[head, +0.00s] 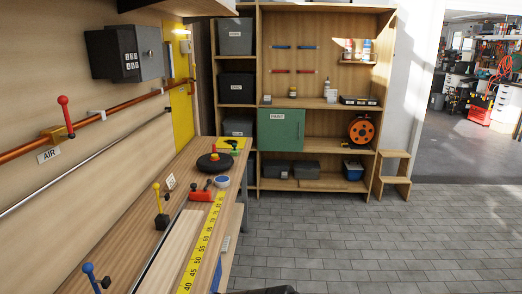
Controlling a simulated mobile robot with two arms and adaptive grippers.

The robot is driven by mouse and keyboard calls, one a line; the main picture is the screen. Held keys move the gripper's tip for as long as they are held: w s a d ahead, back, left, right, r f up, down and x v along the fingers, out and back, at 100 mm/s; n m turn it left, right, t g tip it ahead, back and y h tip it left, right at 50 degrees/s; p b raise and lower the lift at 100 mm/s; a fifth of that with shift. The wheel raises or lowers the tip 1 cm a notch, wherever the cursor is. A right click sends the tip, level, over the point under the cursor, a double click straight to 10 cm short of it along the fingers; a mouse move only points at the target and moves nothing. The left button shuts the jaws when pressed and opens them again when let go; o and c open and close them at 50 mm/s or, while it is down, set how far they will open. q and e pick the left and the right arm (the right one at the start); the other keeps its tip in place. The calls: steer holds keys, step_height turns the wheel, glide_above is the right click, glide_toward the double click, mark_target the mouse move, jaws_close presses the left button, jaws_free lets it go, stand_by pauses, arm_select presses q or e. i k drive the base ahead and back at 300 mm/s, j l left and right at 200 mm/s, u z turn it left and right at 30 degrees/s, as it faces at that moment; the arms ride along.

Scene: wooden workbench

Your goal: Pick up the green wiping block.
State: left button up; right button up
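A small green thing (235,151), which may be the green wiping block, is at the far end of the workbench (161,205). It is by a yellow patch (226,142) and is too small to make out its shape.
A black disc with a red knob (214,161), a red tool (200,195), a blue-white roll (222,182) and a yellow measuring strip (204,240) are on the bench. Blue (89,271) and yellow-handled (158,195) levers stand left. Shelves (330,183) stand behind; tiled floor (350,235) is clear at right.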

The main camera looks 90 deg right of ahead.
mark_target(235, 152)
steer(key=k+l+z, duration=0.1)
steer(key=z, duration=0.3)
steer(key=l+z, duration=0.45)
steer(key=k+l+z, duration=0.1)
steer(key=z, duration=0.3)
steer(key=l+z, duration=0.55)
steer(key=l, duration=0.35)
steer(key=i+l+z, duration=0.1)
steer(key=l, duration=0.3)
steer(key=i+l+z, duration=0.1)
steer(key=l, duration=0.35)
steer(key=i+l+u, duration=0.1)
steer(key=i+l, duration=0.2)
steer(key=i+l+u, duration=0.1)
steer(key=i+l, duration=0.45)
steer(key=l, duration=0.15)
steer(key=i+l+u, duration=0.15)
steer(key=i+l, duration=0.15)
steer(key=i+l+u, duration=0.1)
steer(key=i+l, duration=0.15)
steer(key=l, duration=0.2)
steer(key=i+l+u, duration=0.1)
steer(key=l, duration=0.3)
steer(key=i+l+u, duration=0.1)
steer(key=i+l, duration=0.25)
